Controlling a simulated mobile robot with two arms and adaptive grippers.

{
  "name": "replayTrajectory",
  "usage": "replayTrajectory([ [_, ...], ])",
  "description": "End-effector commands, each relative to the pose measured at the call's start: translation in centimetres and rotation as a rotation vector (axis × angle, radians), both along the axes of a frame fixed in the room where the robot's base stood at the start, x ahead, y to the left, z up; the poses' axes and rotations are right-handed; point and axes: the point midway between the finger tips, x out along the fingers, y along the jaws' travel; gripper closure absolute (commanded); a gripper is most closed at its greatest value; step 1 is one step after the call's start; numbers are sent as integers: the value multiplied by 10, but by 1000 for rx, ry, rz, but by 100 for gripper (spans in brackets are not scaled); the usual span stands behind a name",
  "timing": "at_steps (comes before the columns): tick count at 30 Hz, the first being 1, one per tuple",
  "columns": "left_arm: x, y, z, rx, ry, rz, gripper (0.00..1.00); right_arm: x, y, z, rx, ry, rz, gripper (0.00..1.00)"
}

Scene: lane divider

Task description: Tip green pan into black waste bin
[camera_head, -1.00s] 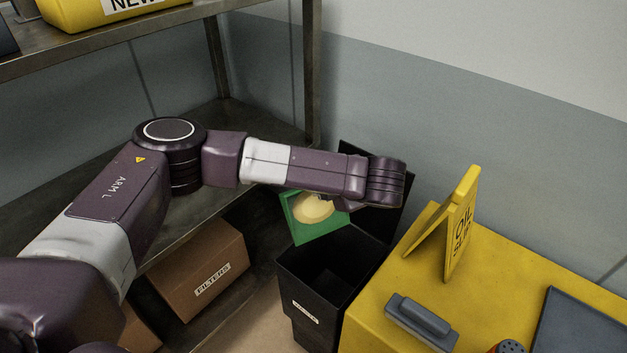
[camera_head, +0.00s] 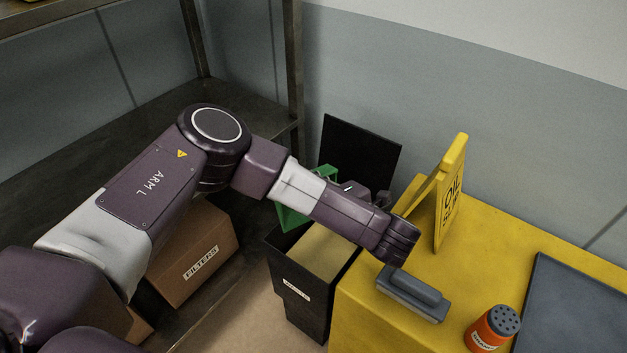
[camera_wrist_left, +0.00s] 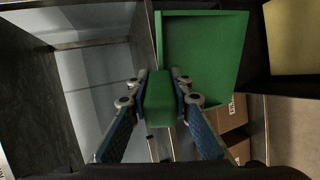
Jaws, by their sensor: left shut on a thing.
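The green pan (camera_head: 292,217) is tilted steeply above the left back side of the black waste bin (camera_head: 299,306), partly hidden by my left arm. In the left wrist view the pan (camera_wrist_left: 205,58) shows a bare green face with nothing on it. My left gripper (camera_wrist_left: 160,92) is shut on the pan's green handle, one blue finger on each side. A tan mass (camera_head: 322,249) fills the bin's opening in the head view. It also shows at the top right of the left wrist view (camera_wrist_left: 292,35). My right gripper is not in view.
The bin's raised black lid (camera_head: 361,160) stands behind it. To the right, a yellow cabinet (camera_head: 360,319) carries a yellow oil sign (camera_head: 451,195), a grey brush-like block (camera_head: 412,294) and an orange shaker (camera_head: 492,330). A metal shelf with a cardboard box (camera_head: 195,262) is left.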

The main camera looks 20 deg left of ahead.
Motion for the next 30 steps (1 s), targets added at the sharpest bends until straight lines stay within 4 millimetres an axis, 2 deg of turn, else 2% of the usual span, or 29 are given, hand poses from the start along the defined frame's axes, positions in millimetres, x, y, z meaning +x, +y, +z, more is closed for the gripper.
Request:
replayTrajectory([
  [9, 0, 0, 0, -1, 2, 1, 100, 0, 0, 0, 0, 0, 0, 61],
  [12, 1, 2, 7, -35, 32, 5, 100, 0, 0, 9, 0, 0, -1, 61],
  [18, 1, 4, 23, -253, 219, 8, 100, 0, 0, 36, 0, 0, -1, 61],
  [30, 2, 2, 41, -676, 597, 6, 100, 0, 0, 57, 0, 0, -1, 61],
])
